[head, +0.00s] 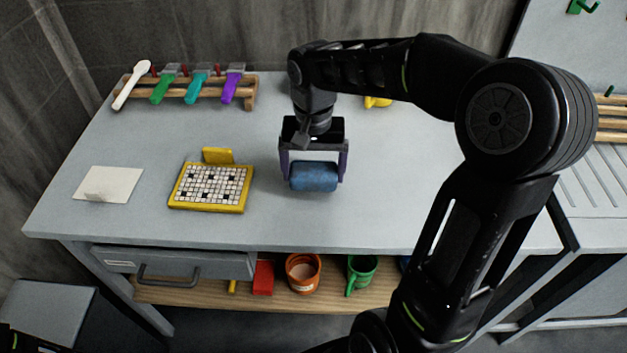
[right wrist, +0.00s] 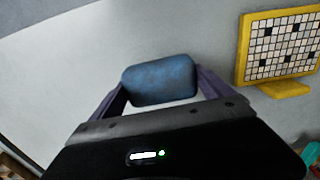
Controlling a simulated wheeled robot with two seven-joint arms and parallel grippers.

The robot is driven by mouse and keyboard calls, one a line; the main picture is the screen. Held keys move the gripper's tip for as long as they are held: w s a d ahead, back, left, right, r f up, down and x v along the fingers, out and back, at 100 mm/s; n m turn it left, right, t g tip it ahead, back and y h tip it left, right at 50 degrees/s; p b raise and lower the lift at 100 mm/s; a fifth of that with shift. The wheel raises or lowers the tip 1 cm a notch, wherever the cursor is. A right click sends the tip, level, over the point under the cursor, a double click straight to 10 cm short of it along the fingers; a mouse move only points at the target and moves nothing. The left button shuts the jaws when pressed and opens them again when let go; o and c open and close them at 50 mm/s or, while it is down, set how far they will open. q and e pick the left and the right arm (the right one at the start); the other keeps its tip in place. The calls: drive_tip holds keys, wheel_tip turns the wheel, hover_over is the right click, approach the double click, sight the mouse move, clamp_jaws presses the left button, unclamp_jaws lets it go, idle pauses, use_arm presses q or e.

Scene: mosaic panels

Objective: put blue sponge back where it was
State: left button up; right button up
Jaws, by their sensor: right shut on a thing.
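The blue sponge (head: 314,177) is held between the two fingers of my right gripper (head: 314,172), over the middle of the table (head: 240,130). In the right wrist view the sponge (right wrist: 160,80) sits between both fingertips of the right gripper (right wrist: 160,92). I cannot tell whether the sponge touches the tabletop. My left gripper is not in view.
A yellow-framed mosaic panel (head: 211,187) lies left of the sponge, with a white sheet (head: 107,185) farther left. Pots, including an orange one (head: 302,274), are on the lower shelf.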

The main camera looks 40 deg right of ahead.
sight(314, 183)
drive_tip(key=shift+f, duration=1.85)
drive_tip(key=shift+f, duration=0.1)
drive_tip(key=o, duration=0.9)
wheel_tip(314, 183, up, 12)
drive_tip(key=shift+r, duration=0.15)
